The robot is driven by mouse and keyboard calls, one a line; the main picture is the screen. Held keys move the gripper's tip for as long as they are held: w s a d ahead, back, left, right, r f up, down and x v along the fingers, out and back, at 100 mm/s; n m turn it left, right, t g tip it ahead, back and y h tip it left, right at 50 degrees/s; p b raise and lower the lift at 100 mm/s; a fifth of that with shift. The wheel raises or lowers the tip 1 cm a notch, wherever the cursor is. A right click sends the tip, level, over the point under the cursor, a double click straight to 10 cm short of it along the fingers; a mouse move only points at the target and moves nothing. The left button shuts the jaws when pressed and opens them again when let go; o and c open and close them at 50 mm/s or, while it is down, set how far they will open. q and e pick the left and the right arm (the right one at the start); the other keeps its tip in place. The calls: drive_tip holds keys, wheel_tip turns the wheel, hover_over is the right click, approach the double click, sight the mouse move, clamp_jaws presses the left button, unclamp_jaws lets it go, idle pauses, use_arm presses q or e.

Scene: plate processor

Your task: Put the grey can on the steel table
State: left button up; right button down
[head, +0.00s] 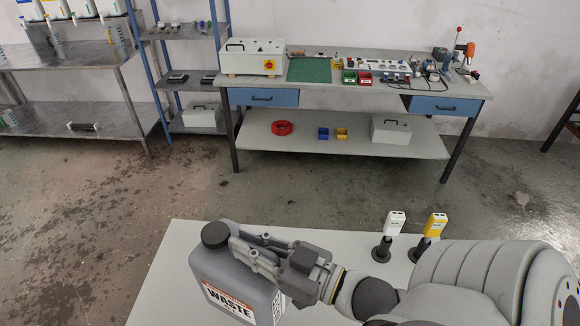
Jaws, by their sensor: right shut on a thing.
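The grey can (222,268) is a jerrycan with a black cap and a label reading WASTE, low in the head view at the white-topped table. My right gripper (246,249) is shut on the top of the can, beside its cap; the arm comes in from the right. The can looks upright; I cannot tell whether its base touches the table, as it runs near the bottom edge of the picture. The steel table (85,60) stands at the back left, with bottles along its rear and a lower shelf. My left gripper is not in view.
The white-topped table (175,270) holds a white device (394,222) and a yellow device (434,226) on black stands. Blue-framed shelving (185,82) stands right of the steel table. A workbench (380,88) with tools is at the back. The floor between is clear.

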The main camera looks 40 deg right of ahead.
sight(221, 251)
drive_tip(key=shift+r, duration=0.15)
drive_tip(key=shift+w+a+f+b, duration=0.2)
drive_tip(key=shift+a+f+b, duration=0.1)
drive_tip(key=shift+b, duration=0.2)
drive_tip(key=w+a+f+b, duration=0.1)
drive_tip(key=w+b, duration=0.1)
drive_tip(key=w+a+f+b, duration=0.1)
drive_tip(key=w+b, duration=0.2)
drive_tip(key=w+a+f+b, duration=0.2)
drive_tip(key=b, duration=0.1)
drive_tip(key=shift+w, duration=0.25)
drive_tip(key=w+f, duration=0.1)
drive_tip(key=w+a+f+p, duration=0.1)
drive_tip(key=w+a+f, duration=0.1)
drive_tip(key=f, duration=0.1)
drive_tip(key=shift+w+p, duration=0.15)
drive_tip(key=shift+p, duration=0.15)
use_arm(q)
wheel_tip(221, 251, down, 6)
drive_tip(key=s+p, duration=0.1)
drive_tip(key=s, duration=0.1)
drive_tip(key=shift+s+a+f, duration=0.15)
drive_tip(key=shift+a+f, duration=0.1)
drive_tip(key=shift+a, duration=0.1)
use_arm(e)
drive_tip(key=f, duration=0.4)
drive_tip(key=shift+w+a+f, duration=0.15)
drive_tip(key=shift+w+f, duration=0.05)
drive_tip(key=shift+w, duration=0.2)
drive_tip(key=shift+f, duration=0.1)
